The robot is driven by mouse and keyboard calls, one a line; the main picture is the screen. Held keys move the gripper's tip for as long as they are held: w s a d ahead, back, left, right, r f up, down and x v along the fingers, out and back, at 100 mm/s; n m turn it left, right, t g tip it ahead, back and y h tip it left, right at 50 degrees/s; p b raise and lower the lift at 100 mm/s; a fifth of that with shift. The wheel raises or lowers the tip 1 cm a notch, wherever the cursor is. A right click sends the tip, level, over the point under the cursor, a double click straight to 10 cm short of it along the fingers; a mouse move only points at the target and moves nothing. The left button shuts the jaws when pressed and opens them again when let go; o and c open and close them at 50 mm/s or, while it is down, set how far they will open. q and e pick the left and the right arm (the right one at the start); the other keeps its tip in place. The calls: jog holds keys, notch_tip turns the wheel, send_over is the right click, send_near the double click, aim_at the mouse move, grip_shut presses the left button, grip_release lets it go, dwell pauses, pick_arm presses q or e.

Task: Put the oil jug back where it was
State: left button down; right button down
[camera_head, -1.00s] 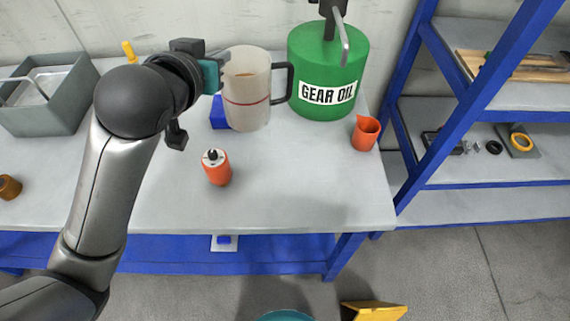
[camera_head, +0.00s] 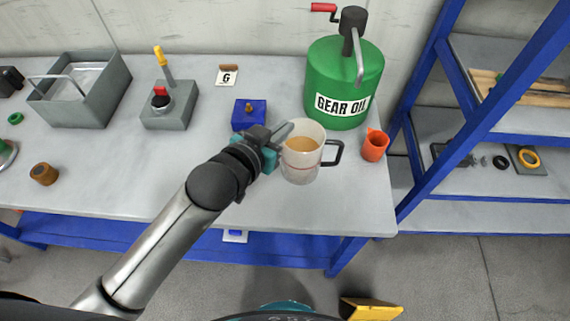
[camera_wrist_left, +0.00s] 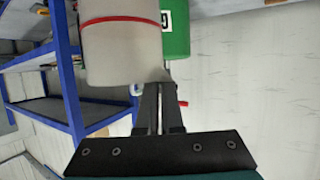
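The oil jug (camera_head: 301,166), translucent with a red line, a dark handle and tan liquid inside, is upright over the right part of the bench. I cannot tell whether its base touches the bench. My left gripper (camera_head: 281,136) is shut on the jug's rim from the left. The jug's wall also fills the upper part of the left wrist view (camera_wrist_left: 120,55), with the narrowly spaced fingers (camera_wrist_left: 160,92) at its rim. My right gripper is not in view.
A green gear oil drum (camera_head: 345,75) stands behind the jug. An orange cup (camera_head: 374,146) is just right of its handle. A blue block (camera_head: 249,114) is behind my gripper. A grey device with a yellow lever (camera_head: 169,110) and a grey bin (camera_head: 92,98) stand left.

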aim_at(283, 161)
pick_arm(q)
notch_tip(283, 161, down, 11)
jog(key=shift+f+b, duration=0.1)
jog(key=shift+b, duration=0.95)
jog(key=c, duration=1.5)
grip_release()
jog(key=shift+f, duration=0.25)
jog(key=o, duration=0.4)
jog(key=shift+r, duration=0.1)
jog(key=shift+s+r, duration=0.1)
jog(key=shift+r, duration=0.05)
jog(key=p+v, duration=0.1)
jog(key=v, duration=1)
jog(key=shift+s+a, duration=0.25)
jog(key=shift+s, duration=0.05)
